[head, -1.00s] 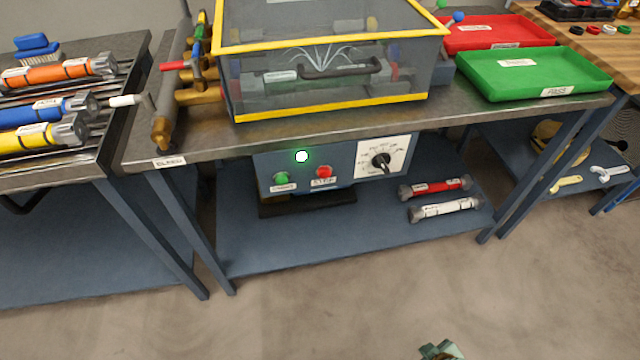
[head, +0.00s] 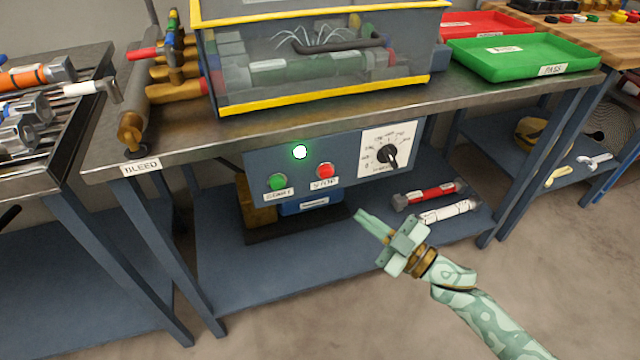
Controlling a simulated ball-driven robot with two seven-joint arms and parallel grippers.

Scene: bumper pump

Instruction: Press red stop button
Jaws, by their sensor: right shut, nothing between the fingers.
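The red stop button (head: 325,170) sits on the blue control panel (head: 344,162) under the bench top, with a white label below it. A green start button (head: 278,181) is to its left, and a lit green-white lamp (head: 300,152) is above and between the two. My right gripper (head: 363,217) is shut and empty. In the picture it is below and right of the red button, apart from it, with its fingers pointing up and left toward the panel. My left gripper is not in view.
A rotary dial (head: 388,154) is right of the buttons. The steel bench top (head: 300,128) overhangs the panel. A yellow-framed clear box (head: 320,100) and a green tray (head: 520,60) stand on it. Red (head: 428,195) and white (head: 448,211) cylinders lie on the lower shelf.

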